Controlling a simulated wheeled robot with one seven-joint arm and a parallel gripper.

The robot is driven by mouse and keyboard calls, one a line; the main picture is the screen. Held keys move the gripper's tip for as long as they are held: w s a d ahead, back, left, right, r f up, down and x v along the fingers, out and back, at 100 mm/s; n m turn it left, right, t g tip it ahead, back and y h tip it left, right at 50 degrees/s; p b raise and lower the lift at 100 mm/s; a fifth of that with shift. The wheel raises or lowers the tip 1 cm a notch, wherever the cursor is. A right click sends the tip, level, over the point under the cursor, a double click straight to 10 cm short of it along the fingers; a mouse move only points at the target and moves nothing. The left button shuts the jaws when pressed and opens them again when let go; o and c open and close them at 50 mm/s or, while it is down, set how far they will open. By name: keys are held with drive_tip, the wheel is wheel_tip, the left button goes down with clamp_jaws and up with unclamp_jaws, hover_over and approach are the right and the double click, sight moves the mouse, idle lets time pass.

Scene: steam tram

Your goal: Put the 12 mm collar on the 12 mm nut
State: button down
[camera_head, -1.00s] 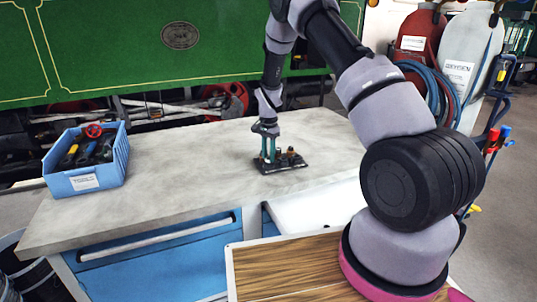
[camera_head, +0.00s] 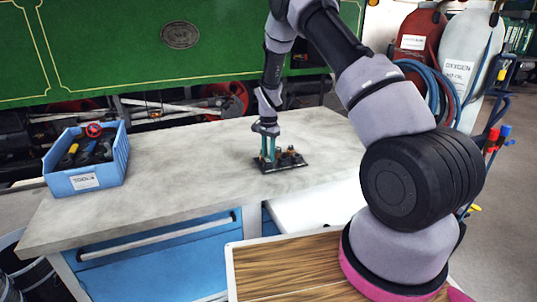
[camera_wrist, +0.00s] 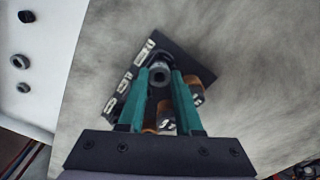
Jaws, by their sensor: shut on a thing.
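My gripper (camera_wrist: 160,78) has two teal fingers, shut on a small grey ring, which I take for the 12 mm collar (camera_wrist: 159,74), between the fingertips. The collar is over the far part of a black board (camera_wrist: 185,50) with several white labels along its left edge. Which label marks 12 mm is not readable. Two brass-coloured nuts (camera_wrist: 195,88) stand on the board, beside and behind the right finger. Whatever is under the collar is hidden, so I cannot tell if it sits around a nut. In the head view my gripper (camera_head: 268,158) reaches down to the board (camera_head: 285,166).
Three dark ring-like parts (camera_wrist: 20,61) lie on a white surface left in the wrist view. A blue bin (camera_head: 86,160) with tools stands at the left of the grey worktop (camera_head: 180,190). The worktop between bin and board is clear.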

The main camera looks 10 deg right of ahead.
drive_tip(key=shift+f, duration=0.15)
idle(0.6)
drive_tip(key=shift+c, duration=1.7)
unclamp_jaws()
wheel_tip(320, 180, up, 7)
